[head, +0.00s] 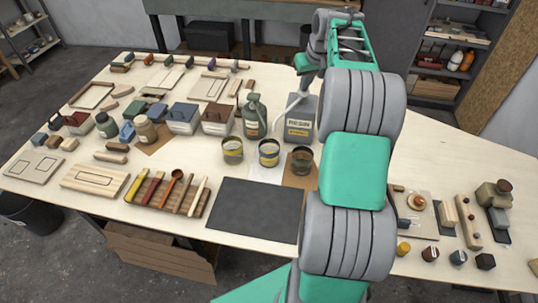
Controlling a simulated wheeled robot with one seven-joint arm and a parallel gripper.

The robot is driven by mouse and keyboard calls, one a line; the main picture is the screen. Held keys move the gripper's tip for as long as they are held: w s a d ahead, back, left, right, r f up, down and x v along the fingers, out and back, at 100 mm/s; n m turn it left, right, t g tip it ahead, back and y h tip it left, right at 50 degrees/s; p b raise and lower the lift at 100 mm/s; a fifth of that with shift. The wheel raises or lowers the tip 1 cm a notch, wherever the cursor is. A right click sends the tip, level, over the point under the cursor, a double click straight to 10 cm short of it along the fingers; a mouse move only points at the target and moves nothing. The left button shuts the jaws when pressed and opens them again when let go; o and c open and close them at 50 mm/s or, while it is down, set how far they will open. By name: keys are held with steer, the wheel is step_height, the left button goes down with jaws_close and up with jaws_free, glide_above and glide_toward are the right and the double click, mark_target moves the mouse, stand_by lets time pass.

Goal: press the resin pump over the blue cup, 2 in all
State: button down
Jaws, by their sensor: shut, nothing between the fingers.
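The resin container (301,120) is a grey jug with a "RESIN" label, standing at the middle back of the table. Its pale pump spout (291,103) sticks out to the left. The top of the pump is hidden behind my gripper and arm. My gripper (304,66) is shut and empty, over the top of the container; I cannot tell whether it touches the pump. Three small cups stand in front: a left cup (232,151), a middle cup (269,153) and a right, darker cup (302,160). None reads clearly as blue.
A green bottle (254,117) stands just left of the container. A dark mat (255,208) lies in front of the cups. A tool rack (167,195), boxes and jars fill the left side. My arm covers the table right of the container.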

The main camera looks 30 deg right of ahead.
steer(key=shift+w+r, duration=0.1)
steer(key=shift+r, duration=0.05)
steer(key=shift+r+p, duration=0.95)
steer(key=shift+r, duration=0.1)
steer(key=shift+f, duration=0.2)
steer(key=shift+f+b, duration=1.2)
steer(key=shift+f, duration=0.35)
steer(key=shift+r, duration=0.1)
steer(key=shift+r+p, duration=1.4)
steer(key=shift+r, duration=0.3)
steer(key=shift+r, duration=0.1)
